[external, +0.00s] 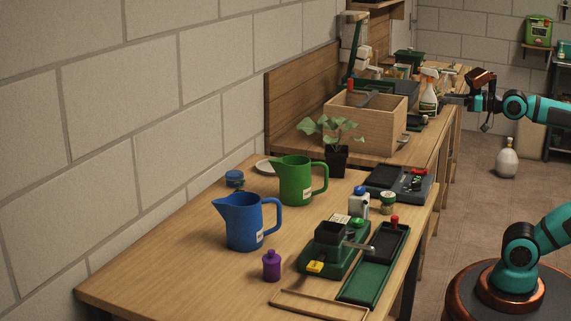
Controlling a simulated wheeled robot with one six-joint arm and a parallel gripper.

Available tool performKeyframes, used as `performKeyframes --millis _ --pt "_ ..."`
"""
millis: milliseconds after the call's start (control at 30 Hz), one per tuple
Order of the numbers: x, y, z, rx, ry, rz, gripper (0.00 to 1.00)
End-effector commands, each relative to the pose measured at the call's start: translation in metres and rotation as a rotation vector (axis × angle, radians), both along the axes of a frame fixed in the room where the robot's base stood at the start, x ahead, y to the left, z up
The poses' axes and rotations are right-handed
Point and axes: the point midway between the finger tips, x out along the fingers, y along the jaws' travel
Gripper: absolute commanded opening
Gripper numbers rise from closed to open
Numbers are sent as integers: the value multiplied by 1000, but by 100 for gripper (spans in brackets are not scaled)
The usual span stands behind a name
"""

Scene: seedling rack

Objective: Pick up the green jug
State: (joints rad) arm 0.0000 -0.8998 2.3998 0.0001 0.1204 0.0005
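The green jug (294,182) stands upright on the wooden bench in the external view, with its handle to the right and its spout to the left. A blue jug (244,222) stands in front of it and to its left, apart from it. My gripper (447,99) is at the upper right, well away from the green jug, near a white spray bottle. It is too small here to tell whether its fingers are open or shut. I see nothing held in it.
A potted seedling (335,150) stands close behind the green jug's right side. A wooden box (372,128) stands farther back. A purple bottle (271,267), a small white bottle (358,202) and green trays (374,268) stand on the bench (190,268). The bench's front left is bare.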

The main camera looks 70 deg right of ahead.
Motion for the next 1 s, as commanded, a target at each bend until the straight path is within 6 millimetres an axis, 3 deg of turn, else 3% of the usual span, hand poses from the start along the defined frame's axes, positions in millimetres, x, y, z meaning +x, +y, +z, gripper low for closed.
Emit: performKeyframes --millis 167,467,1000 --pt "14 3 3 59 45 6 38" --pt "80 26 14 378 296 5 38" --pt "194 98 10 919 815 -168 38"
